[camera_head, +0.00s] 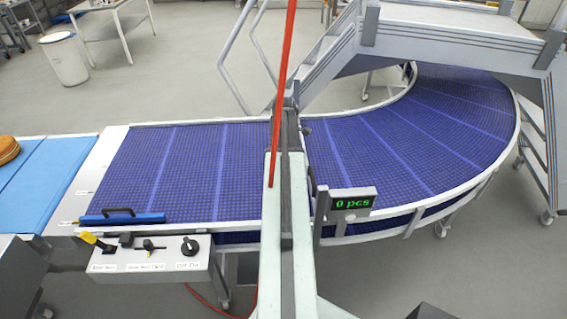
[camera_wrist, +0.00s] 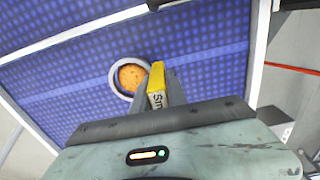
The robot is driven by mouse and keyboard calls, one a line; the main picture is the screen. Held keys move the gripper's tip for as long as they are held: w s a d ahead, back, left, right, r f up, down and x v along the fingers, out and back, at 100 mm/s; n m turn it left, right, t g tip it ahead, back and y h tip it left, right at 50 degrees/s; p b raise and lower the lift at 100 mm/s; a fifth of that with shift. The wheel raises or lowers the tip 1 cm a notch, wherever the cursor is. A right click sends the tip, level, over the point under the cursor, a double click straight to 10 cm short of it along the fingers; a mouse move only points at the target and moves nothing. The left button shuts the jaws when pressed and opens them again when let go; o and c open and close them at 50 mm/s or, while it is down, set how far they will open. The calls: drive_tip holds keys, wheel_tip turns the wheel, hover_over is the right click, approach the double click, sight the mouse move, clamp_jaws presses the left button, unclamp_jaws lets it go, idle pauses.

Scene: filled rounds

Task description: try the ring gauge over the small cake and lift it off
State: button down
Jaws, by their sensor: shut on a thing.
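In the wrist view, my gripper (camera_wrist: 158,88) is shut on the yellow handle of the ring gauge, with black lettering starting "Sm" on it. The gauge's pale grey ring (camera_wrist: 112,78) reaches out left of the fingers, over the blue belt. The small orange-brown cake (camera_wrist: 131,77) shows inside the ring's opening, with a wider gap at its left. Part of the ring's right side is hidden by the handle and fingers. I cannot tell whether the ring is down around the cake or just above it. In the head view, my arm hides cake, gauge and gripper.
The blue belt (camera_head: 200,170) curves away right under grey steps (camera_head: 450,28). A display (camera_head: 352,201) reads "0 pcs". A control box (camera_head: 150,264) with levers and a blue handled bar (camera_head: 122,218) edge the near left. A brown round (camera_head: 7,150) lies on the light-blue belt (camera_head: 45,175).

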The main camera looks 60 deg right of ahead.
drive_tip(key=shift+f+b, duration=1.5)
drive_tip(key=shift+f, duration=0.05)
idle(0.4)
drive_tip(key=c, duration=0.8)
unclamp_jaws()
drive_tip(key=shift+o, duration=0.2)
wheel_tip(320, 180, up, 7)
drive_tip(key=p, duration=0.7)
drive_tip(key=shift+r, duration=0.1)
